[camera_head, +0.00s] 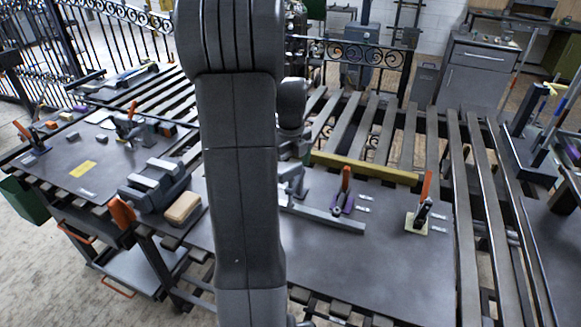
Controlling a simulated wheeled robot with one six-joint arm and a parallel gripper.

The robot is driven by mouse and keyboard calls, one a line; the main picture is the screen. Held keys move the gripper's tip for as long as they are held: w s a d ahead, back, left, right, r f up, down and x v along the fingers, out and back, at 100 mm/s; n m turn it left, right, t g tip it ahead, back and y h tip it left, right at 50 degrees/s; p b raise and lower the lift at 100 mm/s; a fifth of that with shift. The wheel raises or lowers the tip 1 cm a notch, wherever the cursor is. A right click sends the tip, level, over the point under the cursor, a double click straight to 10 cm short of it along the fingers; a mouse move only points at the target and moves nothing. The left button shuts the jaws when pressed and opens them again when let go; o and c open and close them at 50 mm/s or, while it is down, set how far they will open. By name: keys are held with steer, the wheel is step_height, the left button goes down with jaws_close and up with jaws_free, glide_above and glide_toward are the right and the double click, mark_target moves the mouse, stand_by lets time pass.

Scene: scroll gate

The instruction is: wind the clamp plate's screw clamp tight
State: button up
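A dark grey plate (395,265) lies on the slatted bench at the right. It carries an orange-handled clamp (345,182) on a purple base and another orange-handled clamp (424,196) on a pale yellow base. A grey metal bar lies at an angle on the plate (325,217). My arm stands upright across the middle of the view and hides part of the plate. My wrist runs down behind it toward light grey parts at the plate's left. I cannot tell whether these are my gripper or a screw clamp. The fingertips are not clear.
A second plate (62,195) at the left bears clamps and small blocks. A grey vise (152,187) and a tan block (183,208) stand between. A yellow bar (365,167) lies behind the right plate. A grey cabinet (476,72) and iron railings stand behind.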

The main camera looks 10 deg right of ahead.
mark_target(290, 167)
step_height(290, 167, up, 14)
steer(key=shift+f+b, duration=0.2)
steer(key=shift+b, duration=0.2)
stand_by(0.3)
